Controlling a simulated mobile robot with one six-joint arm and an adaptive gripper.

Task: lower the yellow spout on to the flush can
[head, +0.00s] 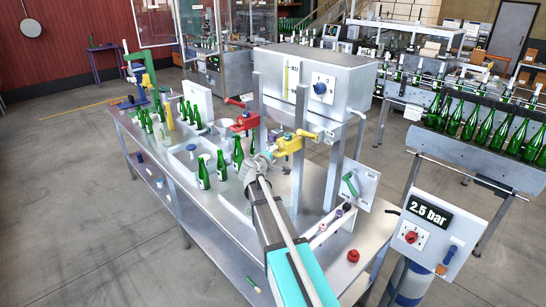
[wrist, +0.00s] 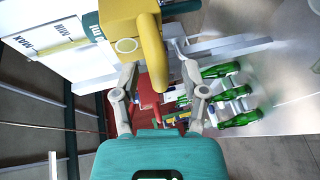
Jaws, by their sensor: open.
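The yellow spout (head: 290,143) is on the front of the steel tank unit, above the bench. In the wrist view the yellow spout (wrist: 147,38) is large at the top, its curved end pointing down toward the space between my fingers. My gripper (head: 260,163) is just left of and below the spout in the head view. In the wrist view my gripper (wrist: 162,96) is open, with its fingers apart and nothing visibly held. Whether a finger touches the spout I cannot tell. I cannot make out the flush can for certain in either view.
A red spout (head: 243,122) sits left of the yellow one and shows beyond my fingers. Green bottles (head: 204,172) stand on the steel bench (head: 150,142) to the left. A panel with a green lever (head: 350,185) is at the right. A red knob (head: 352,256) lies nearer.

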